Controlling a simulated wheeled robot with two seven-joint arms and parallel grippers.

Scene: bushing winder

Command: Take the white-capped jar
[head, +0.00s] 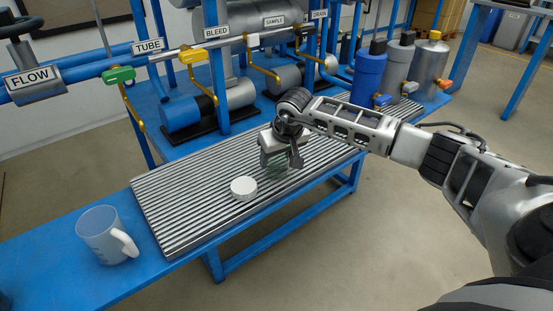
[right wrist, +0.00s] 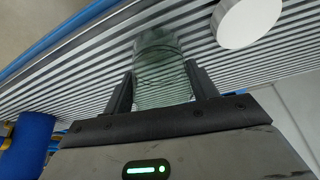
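A clear, greenish glass jar (right wrist: 162,75) sits between the two fingers of my right gripper (right wrist: 160,85) in the right wrist view. Both fingers press close along its sides, and the gripper looks shut on it. In the head view the right gripper (head: 279,158) is low over the ribbed metal board, with the jar (head: 277,169) partly hidden beneath it. A round white cap (head: 243,188) is on the board just left of the jar, apart from it. It also shows in the right wrist view (right wrist: 248,20). My left gripper is not in view.
The ribbed board (head: 175,205) rests on a blue bench (head: 45,245). A pale mug (head: 101,235) stands at the bench's left. Blue pipes, labelled valves and pumps line the back. Several canisters, one blue (head: 368,76), stand at the back right.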

